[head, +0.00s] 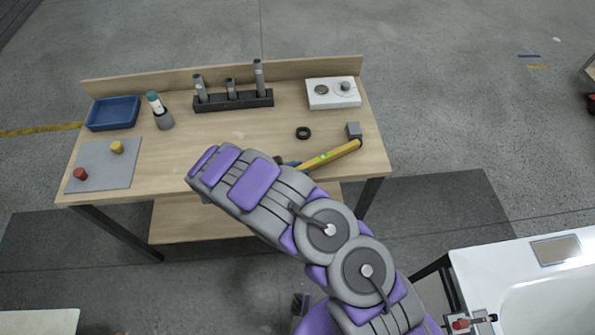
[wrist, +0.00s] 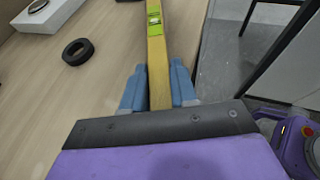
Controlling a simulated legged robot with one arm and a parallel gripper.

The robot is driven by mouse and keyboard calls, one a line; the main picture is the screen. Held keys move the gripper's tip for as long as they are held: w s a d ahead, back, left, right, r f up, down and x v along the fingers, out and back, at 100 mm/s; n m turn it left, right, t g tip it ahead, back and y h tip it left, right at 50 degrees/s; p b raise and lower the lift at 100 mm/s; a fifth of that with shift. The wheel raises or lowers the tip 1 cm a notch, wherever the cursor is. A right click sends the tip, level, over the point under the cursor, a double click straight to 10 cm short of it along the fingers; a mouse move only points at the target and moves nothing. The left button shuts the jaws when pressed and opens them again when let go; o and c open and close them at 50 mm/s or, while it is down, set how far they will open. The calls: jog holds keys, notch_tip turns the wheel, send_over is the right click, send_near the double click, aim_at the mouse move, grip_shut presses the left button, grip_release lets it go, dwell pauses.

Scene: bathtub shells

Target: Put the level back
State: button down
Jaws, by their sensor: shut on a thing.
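The level (head: 333,156) is a long yellow bar with a green vial window, near the front right of the wooden table. It also shows in the wrist view (wrist: 156,62), running up and away from my gripper (wrist: 158,90). The blue fingers of my gripper are shut on its near end, one on each side. In the head view my arm hides most of the gripper (head: 287,164). I cannot tell whether the level touches the tabletop.
The table (head: 215,140) bears a dark rack (head: 233,102) with several grey cylinders, a white block (head: 333,93), a black ring (head: 303,132), a blue tray (head: 113,113), a holder (head: 163,119) and a grey mat (head: 103,165). A white tub (head: 540,300) stands lower right.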

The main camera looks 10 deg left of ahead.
jog(key=shift+a+f, duration=0.2)
jog(key=shift+a, duration=0.15)
jog(key=c, duration=1.3)
grip_release()
jog(key=o, duration=0.4)
jog(key=shift+d, duration=0.4)
jog(key=shift+a, duration=0.1)
jog(key=shift+s+a+r, duration=0.15)
jog(key=shift+a, duration=0.1)
jog(key=p+v, duration=0.2)
jog(key=v, duration=0.9)
jog(key=shift+s+a, duration=0.15)
jog(key=shift+a, duration=0.05)
